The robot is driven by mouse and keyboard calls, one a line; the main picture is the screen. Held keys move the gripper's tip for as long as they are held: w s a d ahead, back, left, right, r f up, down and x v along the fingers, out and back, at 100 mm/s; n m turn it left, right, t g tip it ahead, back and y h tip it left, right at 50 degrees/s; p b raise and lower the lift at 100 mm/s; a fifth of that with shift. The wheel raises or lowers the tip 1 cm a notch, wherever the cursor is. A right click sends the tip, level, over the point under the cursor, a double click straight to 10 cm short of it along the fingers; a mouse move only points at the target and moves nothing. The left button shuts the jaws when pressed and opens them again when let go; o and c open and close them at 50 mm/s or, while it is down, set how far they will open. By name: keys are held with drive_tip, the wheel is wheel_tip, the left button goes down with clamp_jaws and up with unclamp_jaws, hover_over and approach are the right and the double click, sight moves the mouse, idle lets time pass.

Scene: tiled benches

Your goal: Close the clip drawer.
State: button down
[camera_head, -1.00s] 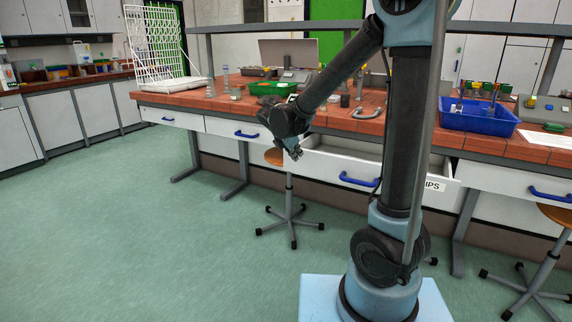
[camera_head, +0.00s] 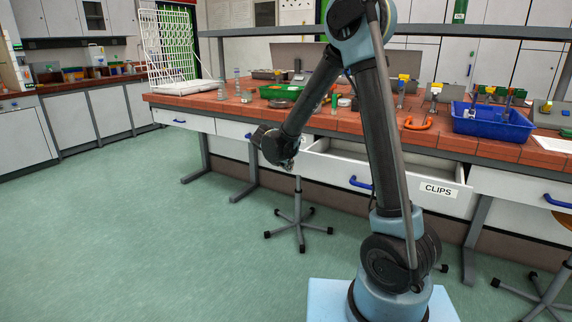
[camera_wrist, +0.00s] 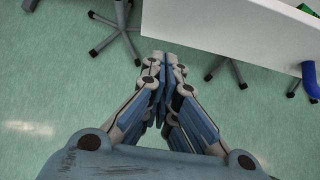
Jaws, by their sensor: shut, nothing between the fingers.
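The clip drawer (camera_head: 335,171) is a white drawer under the red-tiled bench, pulled open, with its hollow inside showing. Its front has a blue handle (camera_head: 361,183) and a "CLIPS" label (camera_head: 438,190). My upright arm hides part of it. My gripper (camera_head: 287,166) is near the left end of the drawer front in the head view. In the wrist view my gripper (camera_wrist: 165,62) has its fingers together and empty, at the edge of a white drawer panel (camera_wrist: 225,35). I cannot tell whether they touch. A blue handle (camera_wrist: 311,80) shows at the right edge there.
A stool (camera_head: 298,215) stands on the floor below the gripper. The bench (camera_head: 345,121) holds a blue tray (camera_head: 490,125), a green tray (camera_head: 280,92) and several small items. Closed drawers lie on both sides. The floor at left is free.

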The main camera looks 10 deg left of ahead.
sight(299, 169)
drive_tip(key=w+d, duration=0.1)
drive_tip(key=w, duration=0.1)
drive_tip(key=w+f, duration=0.1)
drive_tip(key=w, duration=0.1)
drive_tip(key=w+d+f, duration=0.1)
drive_tip(key=shift+w+d+f, duration=0.2)
drive_tip(key=shift+w+d, duration=0.1)
drive_tip(key=shift+w, duration=0.1)
drive_tip(key=shift+a, duration=0.1)
